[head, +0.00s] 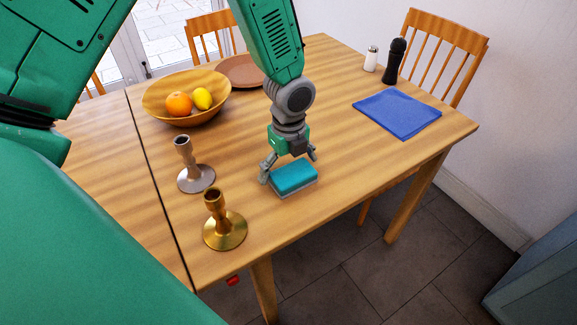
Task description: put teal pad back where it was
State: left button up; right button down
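The teal pad (294,176) is a small flat block with a pale grey layer under it. It lies near the front edge of the wooden table (340,170), right of the two candlesticks. My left gripper (288,165) reaches down from the top of the view, just behind and above the pad. Its fingers are spread apart toward the pad's two ends, and I see no clear grip on the pad. Whether a fingertip touches it I cannot tell. My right gripper is not in view.
A silver candlestick (195,177) and a brass candlestick (225,231) stand left of the pad. Behind are a fruit bowl (160,108), a brown plate (238,70), a white shaker (371,58), a dark mill (395,61) and a blue cloth (397,113). The table between pad and cloth is clear.

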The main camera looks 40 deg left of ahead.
aim_at(288, 165)
pick_arm(q)
jog(key=shift+r, duration=0.1)
notch_tip(288, 165, up, 12)
jog(key=p, duration=0.2)
jog(key=shift+p, duration=0.35)
jog(key=shift+s, duration=0.1)
dwell(0.3)
